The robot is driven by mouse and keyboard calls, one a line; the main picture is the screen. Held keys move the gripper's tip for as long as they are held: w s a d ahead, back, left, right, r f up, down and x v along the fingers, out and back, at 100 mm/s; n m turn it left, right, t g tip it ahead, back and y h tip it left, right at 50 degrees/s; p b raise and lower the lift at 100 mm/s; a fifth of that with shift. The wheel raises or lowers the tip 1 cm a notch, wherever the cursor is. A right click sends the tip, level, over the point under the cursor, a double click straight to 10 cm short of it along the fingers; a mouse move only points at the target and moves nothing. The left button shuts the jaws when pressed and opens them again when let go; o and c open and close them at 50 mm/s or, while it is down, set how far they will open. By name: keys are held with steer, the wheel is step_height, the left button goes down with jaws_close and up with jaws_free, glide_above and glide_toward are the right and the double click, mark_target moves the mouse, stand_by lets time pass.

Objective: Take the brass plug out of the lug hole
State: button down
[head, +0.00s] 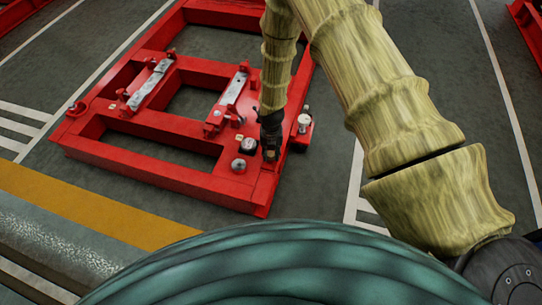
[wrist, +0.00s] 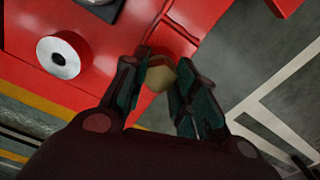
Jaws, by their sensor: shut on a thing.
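The brass plug (wrist: 158,78) shows in the wrist view as a small rounded, dull yellow piece between my fingers. My gripper (wrist: 158,88) is shut on it, one finger on each side. Red metal of the frame (wrist: 173,40), by its right edge, lies just beyond the plug. The lug hole itself is hidden, and I cannot tell whether the plug is still seated in it. In the head view my gripper (head: 270,153) points down at the front right corner of the red frame (head: 150,175); the plug is too small to make out there.
A silver round fitting (head: 239,165) sits on the frame left of my gripper, and it shows in the wrist view with a dark bore (wrist: 58,57). A pale-topped post (head: 303,122) stands close on the right. Grey floor (head: 330,180) right of the frame is clear.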

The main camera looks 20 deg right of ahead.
mark_target(271, 154)
steer(key=shift+r+p, duration=1)
steer(key=shift+r, duration=0.05)
stand_by(0.8)
steer(key=shift+r+p, duration=1.9)
steer(key=shift+r, duration=0.45)
